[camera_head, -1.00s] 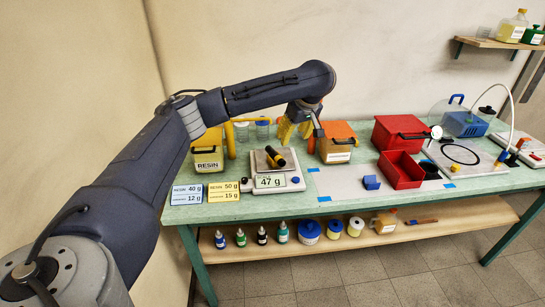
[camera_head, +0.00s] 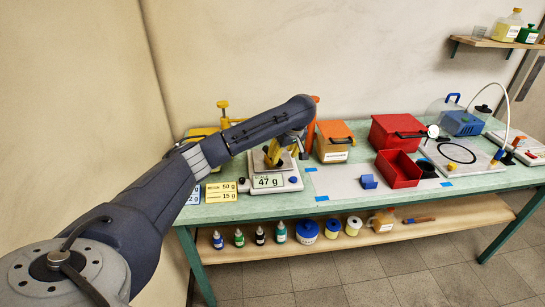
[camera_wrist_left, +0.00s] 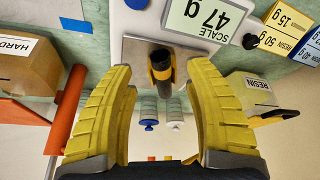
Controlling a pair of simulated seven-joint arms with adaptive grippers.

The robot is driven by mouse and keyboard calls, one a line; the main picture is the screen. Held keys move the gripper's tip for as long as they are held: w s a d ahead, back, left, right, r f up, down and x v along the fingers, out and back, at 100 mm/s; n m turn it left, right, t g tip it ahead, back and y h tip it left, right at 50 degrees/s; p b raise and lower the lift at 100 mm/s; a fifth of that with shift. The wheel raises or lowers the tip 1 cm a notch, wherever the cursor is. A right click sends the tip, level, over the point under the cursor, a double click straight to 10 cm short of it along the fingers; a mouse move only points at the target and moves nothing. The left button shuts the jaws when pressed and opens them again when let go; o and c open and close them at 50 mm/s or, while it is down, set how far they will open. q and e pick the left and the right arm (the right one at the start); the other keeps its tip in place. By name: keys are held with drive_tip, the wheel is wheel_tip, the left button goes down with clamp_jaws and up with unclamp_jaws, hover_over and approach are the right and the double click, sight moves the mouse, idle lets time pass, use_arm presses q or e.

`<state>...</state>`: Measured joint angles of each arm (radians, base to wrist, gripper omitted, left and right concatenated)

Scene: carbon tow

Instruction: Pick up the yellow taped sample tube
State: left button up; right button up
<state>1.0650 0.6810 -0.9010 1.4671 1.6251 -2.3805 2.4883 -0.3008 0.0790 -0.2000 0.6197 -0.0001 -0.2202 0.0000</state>
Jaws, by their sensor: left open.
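The sample tube (camera_wrist_left: 162,66), black with yellow tape, is over the steel plate (camera_wrist_left: 190,48) of the white scale (camera_head: 291,184). In the left wrist view it points toward the camera between my fingers, with a visible gap on each side. My left gripper (camera_wrist_left: 158,74) is open, its two yellow ribbed fingers on either side of the tube. In the head view my left gripper (camera_head: 274,158) is low over the scale plate and mostly hides the tube. The scale display (camera_head: 268,181) reads 47 g. My right gripper is not in view.
An orange hardener box (camera_head: 336,142) stands right of the scale, with an orange handle beside it. A yellow resin box (camera_wrist_left: 245,92) stands on the other side. Blue and white capped containers (camera_wrist_left: 149,125) are behind the plate. A red bin (camera_head: 400,170) is farther right.

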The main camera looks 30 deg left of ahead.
sight(280, 160)
use_arm(q)
drive_tip(key=shift+x, duration=2.8)
drive_tip(key=shift+r, duration=0.1)
clamp_jaws()
